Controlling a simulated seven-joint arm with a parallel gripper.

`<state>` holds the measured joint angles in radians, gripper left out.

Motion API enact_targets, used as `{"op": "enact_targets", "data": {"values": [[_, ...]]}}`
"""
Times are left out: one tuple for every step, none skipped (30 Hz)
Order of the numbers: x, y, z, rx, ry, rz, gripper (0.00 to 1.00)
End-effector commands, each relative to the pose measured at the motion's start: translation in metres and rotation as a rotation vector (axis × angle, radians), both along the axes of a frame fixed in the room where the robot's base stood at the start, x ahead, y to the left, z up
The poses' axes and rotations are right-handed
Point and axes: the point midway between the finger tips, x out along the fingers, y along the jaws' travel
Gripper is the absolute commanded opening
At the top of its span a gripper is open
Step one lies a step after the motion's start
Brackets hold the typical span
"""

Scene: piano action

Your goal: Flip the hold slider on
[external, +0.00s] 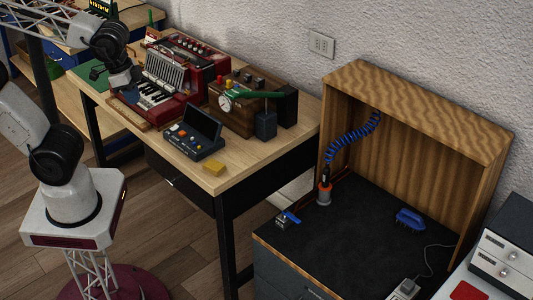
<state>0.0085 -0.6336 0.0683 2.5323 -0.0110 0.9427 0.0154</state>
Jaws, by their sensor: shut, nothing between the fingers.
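A hold slider is too small to make out in this view. A dark device (194,141) with coloured buttons and a raised lid sits near the front of the wooden table. A red keyboard instrument (167,84) with white keys and a grey bellows-like part stands behind it to the left. My gripper (129,91) is at the left end of this instrument, above the table. It looks shut and empty. Its fingertips are small and dark here, and I cannot tell whether they touch the instrument.
A brown box (236,104) with a dial and a green bar stands right of the instrument. A wooden-walled dark bench (380,240) is at the right.

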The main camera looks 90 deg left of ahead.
Motion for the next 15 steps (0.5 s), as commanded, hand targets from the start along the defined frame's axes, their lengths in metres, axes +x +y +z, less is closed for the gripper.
{"op": "enact_targets", "data": {"values": [[0.0001, 0.0001, 0.0000, 0.000, 0.000, 0.000, 0.00], [0.0001, 0.0001, -0.0001, 0.000, 0.000, 0.000, 0.00], [0.0001, 0.0001, -0.0001, 0.000, 0.000, -0.001, 0.00], [0.0001, 0.0001, -0.0001, 0.000, 0.000, -0.001, 0.00], [0.0001, 0.0001, -0.0001, 0.000, 0.000, -0.001, 0.00], [0.0001, 0.0001, -0.0001, 0.000, 0.000, -0.001, 0.00], [0.0001, 0.0002, -0.0001, 0.000, 0.000, -0.001, 0.00], [0.0003, 0.0003, -0.0002, 0.001, 0.000, -0.002, 0.00], [0.0005, 0.0006, -0.0007, 0.003, 0.000, -0.005, 0.00], [0.0008, 0.0010, -0.0013, 0.005, 0.000, -0.009, 0.00], [0.0013, 0.0016, -0.0020, 0.008, 0.000, -0.016, 0.00], [0.0020, 0.0026, -0.0032, 0.013, 0.000, -0.027, 0.00], [0.0029, 0.0037, -0.0046, 0.020, -0.001, -0.036, 0.00], [0.0038, 0.0051, -0.0062, 0.026, 0.000, -0.050, 0.00], [0.0052, 0.0073, -0.0090, 0.039, 0.000, -0.072, 0.00]]}}
